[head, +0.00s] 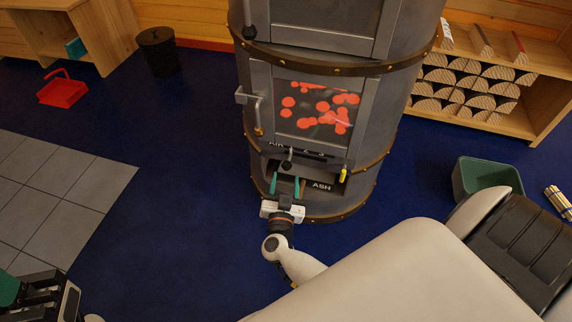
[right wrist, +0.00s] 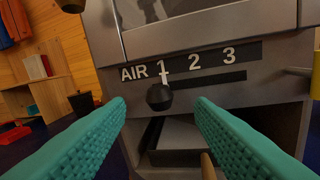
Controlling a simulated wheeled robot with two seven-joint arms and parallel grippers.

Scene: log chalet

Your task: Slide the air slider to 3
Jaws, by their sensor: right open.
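The air slider (right wrist: 160,96) is a dark knob on a light stem, under the "1" of the AIR scale (right wrist: 193,60) in the right wrist view. The "3" stands to its right, above a dark slot (right wrist: 215,84). In the head view the knob (head: 287,165) shows low on the stove front (head: 256,100). My right gripper (head: 286,186) is open, its two teal fingers just below the knob. In the right wrist view the open fingers (right wrist: 160,112) frame the knob, one on each side, with no contact visible. My left gripper (head: 38,295) shows in part at the lower left; its fingertips are unclear.
The ash drawer (head: 322,187) and a yellow handle (head: 344,175) are right of the knob. The door handle (head: 257,115) is above. A green bin (head: 484,176) stands right of the stove.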

